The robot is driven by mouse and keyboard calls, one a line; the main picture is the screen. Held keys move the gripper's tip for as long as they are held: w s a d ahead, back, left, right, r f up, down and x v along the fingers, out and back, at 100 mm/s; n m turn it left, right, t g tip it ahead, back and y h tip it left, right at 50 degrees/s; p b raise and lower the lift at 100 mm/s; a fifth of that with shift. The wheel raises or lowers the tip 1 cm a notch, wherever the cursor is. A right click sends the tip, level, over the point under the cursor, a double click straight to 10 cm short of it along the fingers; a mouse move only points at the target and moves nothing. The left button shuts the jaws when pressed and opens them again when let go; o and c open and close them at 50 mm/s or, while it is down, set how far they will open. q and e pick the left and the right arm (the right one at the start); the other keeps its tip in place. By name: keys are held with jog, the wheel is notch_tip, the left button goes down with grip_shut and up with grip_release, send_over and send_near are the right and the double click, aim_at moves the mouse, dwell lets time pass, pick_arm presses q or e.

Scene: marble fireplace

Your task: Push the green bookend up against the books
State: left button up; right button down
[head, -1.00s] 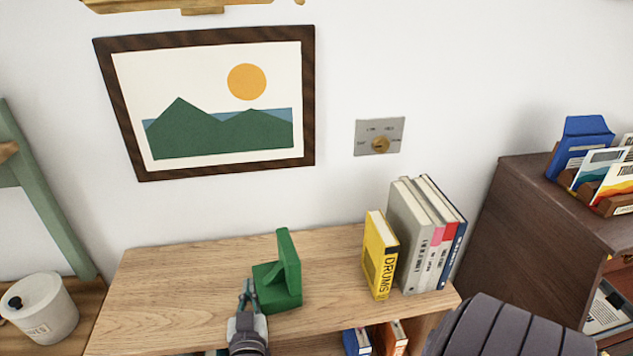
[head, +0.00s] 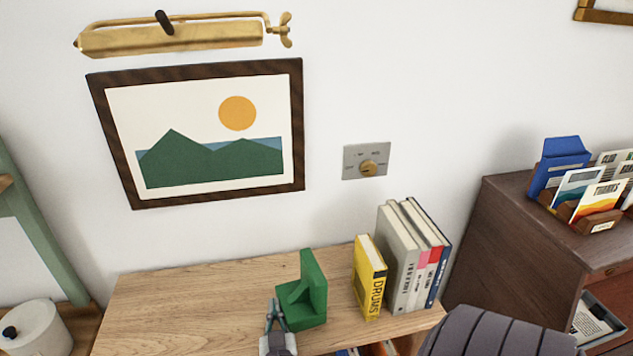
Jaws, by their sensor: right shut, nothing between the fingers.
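The green bookend (head: 309,290) stands upright on the wooden shelf top (head: 180,300), left of the books. A bare strip of wood separates it from the yellow book (head: 369,278). Behind and right of the yellow book, several grey, pink and blue books (head: 413,255) stand upright together. My right gripper (head: 272,312) is at the bookend's left side, its fingers shut and empty, close to or touching the bookend; I cannot tell which. My left gripper is not in view.
A white canister (head: 36,330) stands at the lower left. A dark wooden cabinet (head: 500,245) with a card rack stands to the right. A framed picture (head: 200,130) and a brass lamp (head: 180,38) hang above. The shelf's left part is clear.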

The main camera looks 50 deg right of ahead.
aim_at(329, 309)
jog(key=shift+s+d+p, duration=0.45)
jog(key=shift+s+d, duration=0.25)
jog(key=shift+d, duration=0.25)
jog(key=shift+s+d+p, duration=0.5)
jog(key=shift+s+d, duration=0.25)
jog(key=shift+d, duration=0.25)
jog(key=shift+s+d+p, duration=0.45)
jog(key=shift+s+d, duration=0.25)
jog(key=shift+d, duration=0.25)
jog(key=shift+s+d+p, duration=0.3)
jog(key=shift+s+d, duration=0.45)
jog(key=shift+d, duration=0.2)
jog(key=shift+s+d, duration=0.1)
jog(key=shift+s+d+f, duration=0.15)
jog(key=shift+s+d, duration=0.6)
jog(key=shift+d, duration=0.25)
jog(key=shift+w+a+p, duration=0.1)
jog(key=shift+a+p, duration=0.05)
jog(key=shift+p, duration=0.3)
jog(key=shift+w+a+p, duration=0.35)
jog(key=shift+a, duration=0.1)
jog(key=shift+w+a, duration=0.6)
jog(key=shift+a, duration=0.15)
